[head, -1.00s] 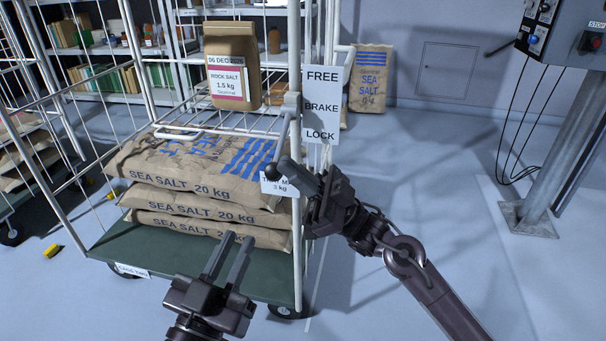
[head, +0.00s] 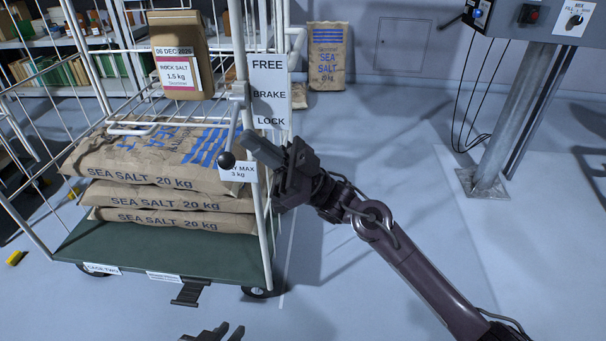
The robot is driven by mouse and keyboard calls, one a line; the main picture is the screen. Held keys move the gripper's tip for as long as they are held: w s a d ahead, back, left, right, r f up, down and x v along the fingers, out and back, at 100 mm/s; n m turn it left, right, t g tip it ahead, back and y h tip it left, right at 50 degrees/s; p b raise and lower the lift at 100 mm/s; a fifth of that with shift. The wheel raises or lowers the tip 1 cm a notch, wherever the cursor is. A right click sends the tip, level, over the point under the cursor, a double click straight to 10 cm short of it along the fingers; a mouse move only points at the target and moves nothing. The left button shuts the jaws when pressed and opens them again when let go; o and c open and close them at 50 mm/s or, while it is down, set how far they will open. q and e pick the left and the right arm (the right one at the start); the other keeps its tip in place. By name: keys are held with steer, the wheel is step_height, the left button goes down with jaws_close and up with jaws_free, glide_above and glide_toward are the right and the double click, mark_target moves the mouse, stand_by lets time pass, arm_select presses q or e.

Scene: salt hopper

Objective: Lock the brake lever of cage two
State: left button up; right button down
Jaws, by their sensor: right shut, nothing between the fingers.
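Cage two (head: 160,252) is a white wire cage on a green deck, with a "CAGE TWO" tag (head: 101,269) on its front edge. Its brake lever (head: 233,128) hangs down from the right front post and ends in a black knob (head: 226,159). Beside it a sign (head: 269,92) reads FREE, BRAKE, LOCK from top to bottom. The knob is level with a point below LOCK. My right gripper (head: 250,143) is shut and empty, its fingertips just right of the knob and apart from it in the picture. My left gripper (head: 222,332) shows only open fingertips at the bottom edge.
Stacked sea salt sacks (head: 150,195) fill the deck. A rock salt bag (head: 180,58) sits above, on a wire shelf. A dark pedal (head: 190,291) juts from the deck front. A control post (head: 515,115) stands at the right. Floor between is clear.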

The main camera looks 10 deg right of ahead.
arm_select(q)
steer(key=shift+w+r, duration=0.25)
arm_select(e)
steer(key=v, duration=0.9)
steer(key=shift+f, duration=0.35)
steer(key=shift+s, duration=0.15)
